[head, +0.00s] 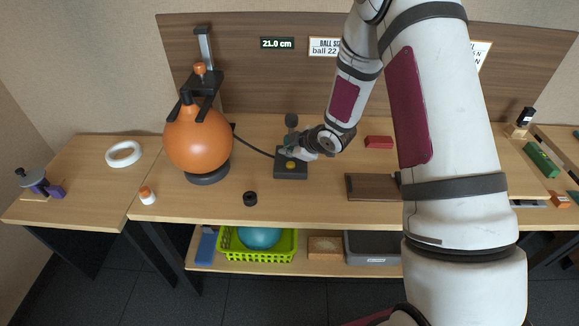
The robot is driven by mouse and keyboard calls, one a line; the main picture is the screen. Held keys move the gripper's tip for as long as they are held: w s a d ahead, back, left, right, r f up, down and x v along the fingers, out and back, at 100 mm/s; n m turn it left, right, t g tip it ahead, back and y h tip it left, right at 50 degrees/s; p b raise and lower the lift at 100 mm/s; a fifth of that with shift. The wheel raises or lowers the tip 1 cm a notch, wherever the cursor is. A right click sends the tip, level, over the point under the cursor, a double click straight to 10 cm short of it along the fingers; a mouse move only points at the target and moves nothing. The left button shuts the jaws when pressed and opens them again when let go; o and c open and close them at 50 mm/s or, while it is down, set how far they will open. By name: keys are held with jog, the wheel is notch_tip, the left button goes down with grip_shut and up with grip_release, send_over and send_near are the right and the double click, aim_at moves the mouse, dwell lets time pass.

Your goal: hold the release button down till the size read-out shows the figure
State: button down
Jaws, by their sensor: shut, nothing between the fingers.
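The size read-out (277,43) on the back panel shows 21.0 cm in green. A sign (322,47) beside it reads "BALL SI..." and "ball 22", its right part hidden behind my arm. The orange ball (198,140) sits on a dark round base under a post with a clamp-like head. A dark control box (291,173) stands on the bench, joined by a cable, with a yellow button (290,164) showing. My gripper (289,151) is shut and empty, at the back part of the box. It hides that part, so I cannot tell whether it touches a button.
A small black cylinder (250,198) and an orange-and-white bottle (147,195) stand on the bench. A white ring (123,154) lies left. A red block (378,142) and a brown tray (370,187) are right of the box. A green basket (231,249) holds a teal ball below.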

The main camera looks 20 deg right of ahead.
aim_at(291, 165)
jog(key=shift+f+b, duration=0.4)
jog(key=shift+f, duration=0.55)
dwell(0.8)
jog(key=shift+f, duration=0.4)
jog(key=shift+f+b, duration=0.4)
jog(key=shift+b, duration=0.15)
dwell(5.3)
